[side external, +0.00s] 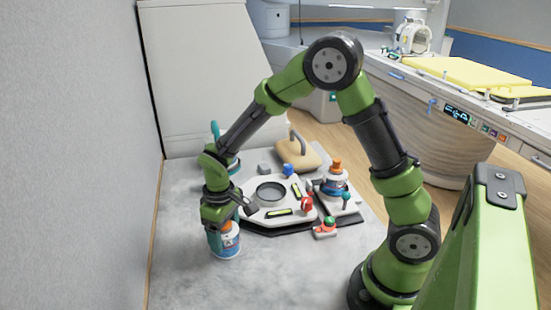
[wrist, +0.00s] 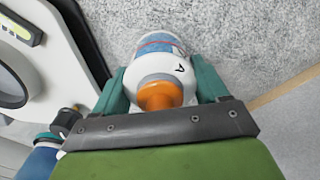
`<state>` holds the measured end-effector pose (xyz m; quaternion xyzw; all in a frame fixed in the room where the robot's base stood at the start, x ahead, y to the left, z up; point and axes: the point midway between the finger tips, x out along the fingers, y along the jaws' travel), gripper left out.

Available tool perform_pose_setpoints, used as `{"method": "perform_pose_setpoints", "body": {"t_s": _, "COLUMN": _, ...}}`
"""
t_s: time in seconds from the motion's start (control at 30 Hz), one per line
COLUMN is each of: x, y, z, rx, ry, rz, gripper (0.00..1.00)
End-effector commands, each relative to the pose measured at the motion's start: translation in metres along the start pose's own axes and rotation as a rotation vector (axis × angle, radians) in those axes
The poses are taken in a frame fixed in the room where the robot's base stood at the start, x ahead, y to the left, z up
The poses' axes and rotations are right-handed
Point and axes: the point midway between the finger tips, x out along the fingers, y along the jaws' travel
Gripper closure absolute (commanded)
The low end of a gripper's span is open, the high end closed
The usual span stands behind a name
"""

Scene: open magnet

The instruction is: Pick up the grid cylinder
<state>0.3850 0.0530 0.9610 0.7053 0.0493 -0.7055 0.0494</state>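A cylinder-shaped bottle (side external: 228,246) stands upright on the grey table at the front left. It has a white shoulder marked "A", a blue label and an orange cap; it also shows in the wrist view (wrist: 162,66). No grid pattern can be made out on it. My gripper (side external: 222,226) points down over its top. In the wrist view, the teal fingers of my gripper (wrist: 160,82) lie on either side of the bottle, very close to it. Whether they press on it cannot be told. A second orange-topped cylinder (side external: 334,184) stands on the right of the white tray.
A white tray (side external: 251,210) with a round dark recess lies right of the bottle. A red-and-green piece (side external: 326,227), a blue piece (side external: 288,170) and a tan handled block (side external: 298,154) are around it. A wall (side external: 80,150) borders the left; the front table is clear.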

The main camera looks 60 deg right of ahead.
Motion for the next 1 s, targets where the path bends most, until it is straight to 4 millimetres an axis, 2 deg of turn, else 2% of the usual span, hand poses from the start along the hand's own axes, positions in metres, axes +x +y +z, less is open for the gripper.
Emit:
{"method": "perform_pose_setpoints", "body": {"t_s": 0.03, "x": 0.000, "y": 0.000, "z": 0.000, "rx": 0.000, "ry": 0.000, "rz": 0.000, "gripper": 0.37}}
{"method": "perform_pose_setpoints", "body": {"t_s": 0.2, "x": 0.000, "y": 0.000, "z": 0.000, "rx": 0.000, "ry": 0.000, "rz": 0.000, "gripper": 0.63}}
{"method": "perform_pose_setpoints", "body": {"t_s": 0.27, "x": -0.001, "y": 0.000, "z": -0.001, "rx": 0.000, "ry": 0.002, "rz": 0.000, "gripper": 0.69}}
{"method": "perform_pose_setpoints", "body": {"t_s": 0.57, "x": -0.003, "y": 0.000, "z": -0.001, "rx": 0.000, "ry": 0.003, "rz": 0.000, "gripper": 0.69}}
{"method": "perform_pose_setpoints", "body": {"t_s": 1.0, "x": -0.036, "y": 0.000, "z": -0.001, "rx": 0.000, "ry": 0.005, "rz": 0.000, "gripper": 0.69}}
